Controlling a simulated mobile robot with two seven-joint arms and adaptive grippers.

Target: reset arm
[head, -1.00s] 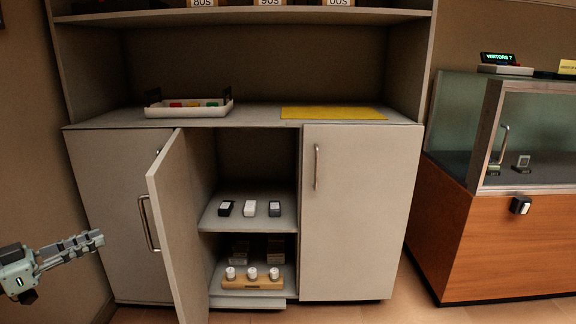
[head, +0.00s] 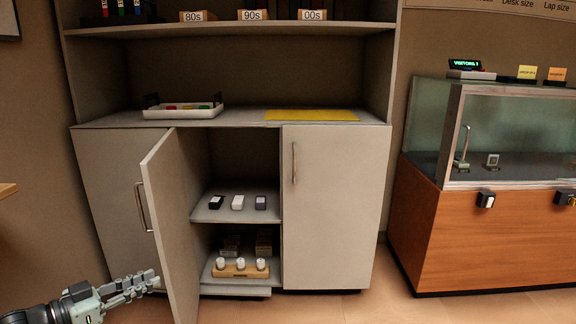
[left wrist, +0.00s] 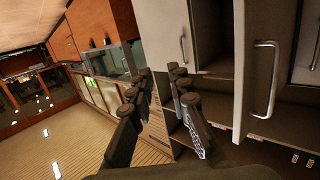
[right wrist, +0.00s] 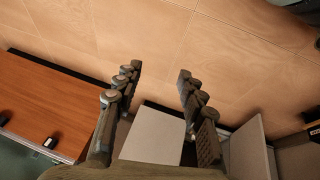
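My left gripper (head: 140,284) is at the lower left in the head view, beside the open cabinet door (head: 172,225). In the left wrist view its fingers (left wrist: 160,88) are spread apart with nothing between them. My right gripper is outside the head view. In the right wrist view its fingers (right wrist: 158,80) are spread apart and empty, with the floor beyond them.
The cabinet (head: 330,200) has a white tray (head: 183,112) and a yellow mat (head: 312,115) on its counter. Small devices (head: 238,202) and a wooden block with white knobs (head: 240,267) are inside. A glass display case (head: 510,135) stands at right.

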